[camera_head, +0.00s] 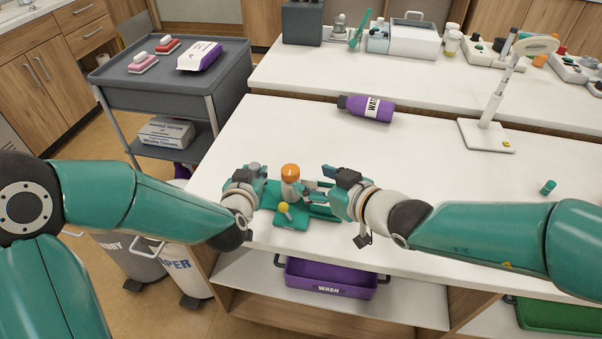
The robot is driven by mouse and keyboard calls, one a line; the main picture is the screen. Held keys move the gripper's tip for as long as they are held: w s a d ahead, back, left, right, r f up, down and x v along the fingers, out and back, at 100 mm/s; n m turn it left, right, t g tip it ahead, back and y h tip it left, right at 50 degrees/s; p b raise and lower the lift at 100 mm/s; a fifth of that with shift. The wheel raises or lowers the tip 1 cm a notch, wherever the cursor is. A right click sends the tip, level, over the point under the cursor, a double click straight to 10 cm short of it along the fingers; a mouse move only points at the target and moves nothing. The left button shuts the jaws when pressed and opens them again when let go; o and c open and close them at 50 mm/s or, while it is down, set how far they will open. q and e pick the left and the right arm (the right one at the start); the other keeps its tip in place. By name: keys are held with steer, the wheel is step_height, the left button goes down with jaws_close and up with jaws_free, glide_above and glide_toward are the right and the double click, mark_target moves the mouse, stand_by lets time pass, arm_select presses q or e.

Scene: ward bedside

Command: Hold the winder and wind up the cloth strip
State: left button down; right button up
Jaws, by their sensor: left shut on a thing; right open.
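The winder (291,222) is a green device near the front edge of the white table, with an orange-topped pale upright part (290,174) and a yellow knob (284,207) in front. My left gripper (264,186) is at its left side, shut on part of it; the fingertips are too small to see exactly. My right gripper (318,187) is at its right side, open, close to the upright part. I cannot make out the cloth strip clearly; the grippers hide part of the winder.
A purple bottle (367,107) lies behind on the table. A white lamp (487,132) stands at the back right, and a small green cap (547,187) is at the right. A purple wash bin (328,278) is on the shelf below.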

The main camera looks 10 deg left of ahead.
steer(key=v, duration=0.2)
steer(key=shift+s+d+r, duration=0.15)
steer(key=shift+s+d, duration=0.1)
